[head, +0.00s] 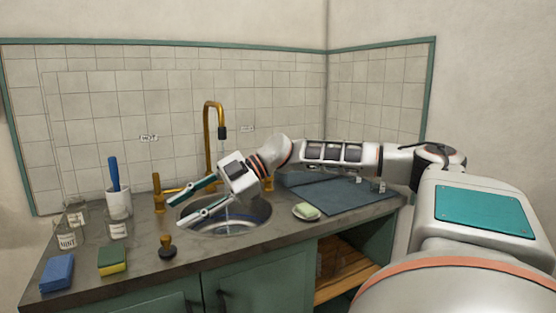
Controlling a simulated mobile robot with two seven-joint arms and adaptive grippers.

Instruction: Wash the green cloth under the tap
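My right gripper (187,207) reaches in from the right over the sink (255,222), its fingers spread apart and pointing left, with nothing visible between them. The brass tap (207,140) rises behind the sink, with a dark spout end above the gripper's wrist. A thin pale line below the gripper looks like running water, but I cannot be sure. I cannot make out a green cloth; the teal strips on the fingers look like part of the gripper. My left gripper is not in view.
A blue block (57,273), a green-and-yellow sponge (112,260), glass jars (66,234) and a brush in a cup (118,203) stand left. A dark stopper (167,247) stands before the sink. A soap dish (305,212) and grey-blue mat (345,198) lie right.

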